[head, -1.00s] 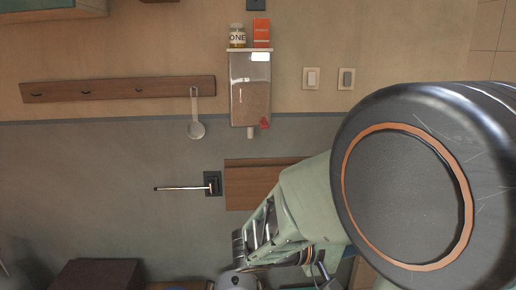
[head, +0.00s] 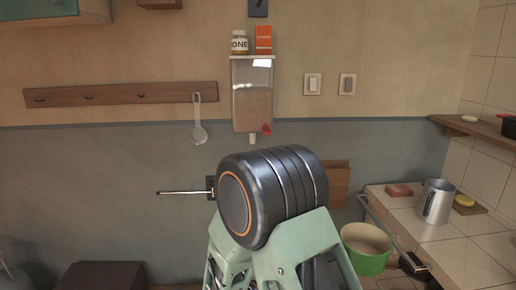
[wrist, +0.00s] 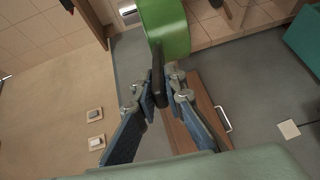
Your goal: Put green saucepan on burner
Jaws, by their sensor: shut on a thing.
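The green saucepan (head: 367,262) is at the lower right in the head view, held up just left of the tiled counter's front edge. Its cream inside shows. In the wrist view the green saucepan (wrist: 166,27) is at the top, with its dark handle (wrist: 157,72) pointing toward me. My gripper (wrist: 164,92) is shut on this handle. In the head view my fingers are hidden behind my own arm. I cannot make out a burner clearly in either view.
The tiled counter (head: 458,262) at the right has a metal jug (head: 437,202), a reddish block (head: 398,190) and a yellow sponge (head: 464,200) toward its back. Its front part looks clear. A dark object (head: 413,266) sits at its near edge. A wall shelf (head: 470,131) is above.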

